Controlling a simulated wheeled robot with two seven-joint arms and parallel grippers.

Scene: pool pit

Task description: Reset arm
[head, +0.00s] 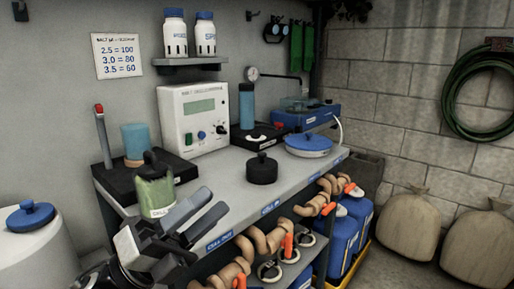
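My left gripper (216,200) comes in from the lower left, in front of the workbench's front edge. Its two grey fingers stand apart with nothing between them, pointing up and to the right. Just behind it a green bottle (156,188) with a dark top and a white label stands on the bench; the gripper hides part of its base, and I cannot tell whether they touch. My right gripper is not in view.
The workbench (221,183) holds a black lidded pot (263,169), a white meter box (193,116), a blue-lidded dish (308,145) and a blue cup (135,140). Pipes with orange handles (289,245) run below its front edge. Sacks (412,222) stand at right.

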